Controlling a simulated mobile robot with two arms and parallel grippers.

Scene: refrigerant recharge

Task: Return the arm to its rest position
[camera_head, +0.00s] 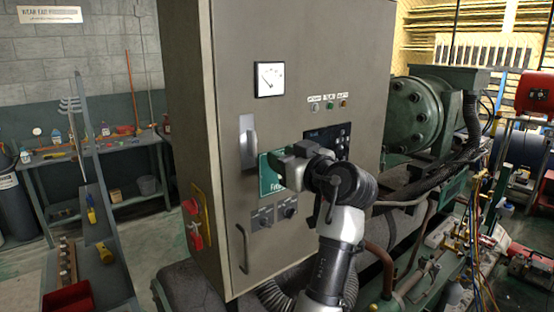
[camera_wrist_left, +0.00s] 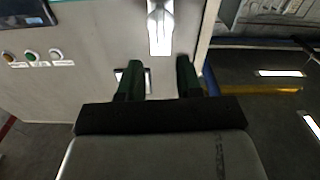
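A tall grey-beige control cabinet (camera_head: 228,110) stands in the middle of the head view. My left arm reaches up from the bottom, and its left gripper (camera_head: 280,165) is in front of the cabinet's face, covering part of a green panel (camera_head: 268,182). In the left wrist view the two dark green fingers of the left gripper (camera_wrist_left: 159,74) stand apart with nothing between them. A shiny metal handle (camera_wrist_left: 160,25) shows beyond the fingertips; it is also on the cabinet door in the head view (camera_head: 248,140). My right gripper is not in view.
A dial gauge (camera_head: 269,80) and small buttons (camera_head: 330,104) sit on the cabinet face. Green machinery with pipes (camera_head: 412,115) stands close on the right. A workbench (camera_head: 120,148) with tools is at the back left.

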